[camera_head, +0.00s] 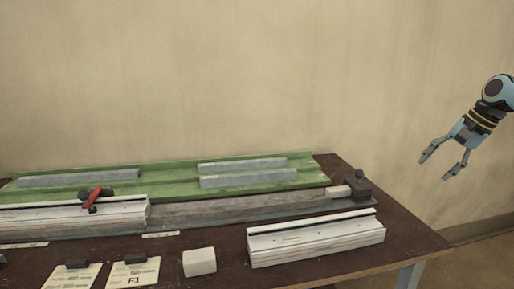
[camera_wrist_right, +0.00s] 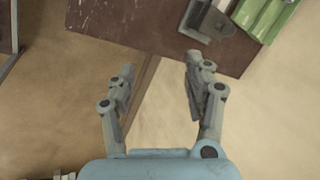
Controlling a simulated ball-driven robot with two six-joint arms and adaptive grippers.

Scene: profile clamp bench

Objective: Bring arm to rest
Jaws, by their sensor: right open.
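My right gripper (camera_head: 443,163) is open and empty. In the head view it hangs in the air to the right of the bench, apart from it, in front of the wall. In the right wrist view its two fingers (camera_wrist_right: 158,82) are spread, with nothing between them but floor and the bench edge beyond. The brown bench (camera_head: 405,240) lies to its left and below. My left gripper is not in view.
On the bench are a green tray (camera_head: 95,192) with grey bars, a long grey rail (camera_head: 230,210), a white profile (camera_head: 315,240), a white block (camera_head: 199,262), a red-handled clamp (camera_head: 94,197) and a dark end stop (camera_head: 358,188). Air around the right gripper is free.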

